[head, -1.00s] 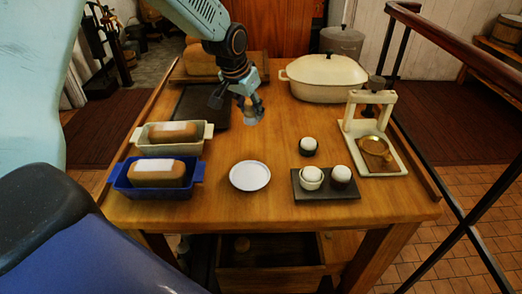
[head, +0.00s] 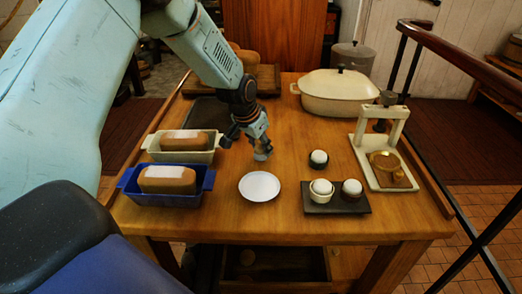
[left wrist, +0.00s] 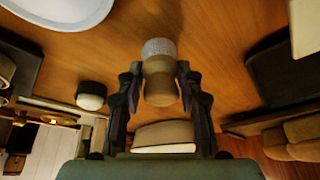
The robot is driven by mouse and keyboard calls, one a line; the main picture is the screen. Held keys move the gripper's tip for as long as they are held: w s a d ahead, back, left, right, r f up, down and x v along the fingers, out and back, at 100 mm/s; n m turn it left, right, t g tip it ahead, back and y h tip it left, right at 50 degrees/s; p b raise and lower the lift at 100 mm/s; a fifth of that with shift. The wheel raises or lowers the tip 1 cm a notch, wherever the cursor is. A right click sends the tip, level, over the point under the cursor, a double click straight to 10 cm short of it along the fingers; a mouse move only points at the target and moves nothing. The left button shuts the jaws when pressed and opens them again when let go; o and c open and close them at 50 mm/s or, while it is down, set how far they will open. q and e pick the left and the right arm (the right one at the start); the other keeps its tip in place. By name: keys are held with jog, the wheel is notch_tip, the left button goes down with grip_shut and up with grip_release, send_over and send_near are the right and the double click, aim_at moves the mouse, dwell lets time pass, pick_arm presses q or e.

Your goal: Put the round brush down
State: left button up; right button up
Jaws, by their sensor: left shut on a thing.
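The round brush (left wrist: 160,75) has a tan body and a pale, speckled round end. My left gripper (left wrist: 160,88) is shut on it, one finger on each side. In the head view the gripper (head: 257,143) points down over the wooden table (head: 300,235), with the brush (head: 262,154) partly hidden at its fingertips. The brush is just behind the white plate (head: 259,187). I cannot tell whether it touches the tabletop. My right gripper is not in view.
A blue loaf tin (head: 150,199) and a cream loaf tin (head: 148,147) stand left. Egg cups, some on a dark tray (head: 337,210), stand right, near a cream press (head: 360,155). A lidded cream casserole (head: 337,98) is behind. Bare tabletop lies between plate and casserole.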

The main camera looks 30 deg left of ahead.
pick_arm(q)
jog(key=shift+w+f, duration=0.1)
jog(key=shift+f, duration=0.65)
jog(key=shift+w+d+f, duration=0.1)
jog(key=shift+w+d, duration=0.05)
jog(key=shift+w, duration=0.15)
jog(key=shift+s+f, duration=0.1)
jog(key=shift+s, duration=0.2)
jog(key=o, duration=1.1)
jog(key=shift+w+f, duration=0.1)
jog(key=shift+w, duration=0.15)
jog(key=shift+s+r, duration=0.25)
jog(key=shift+r, duration=0.05)
jog(key=p+v, duration=0.1)
jog(key=v, duration=0.5)
jog(key=p+v, duration=0.2)
jog(key=v, duration=0.4)
jog(key=shift+w, duration=0.25)
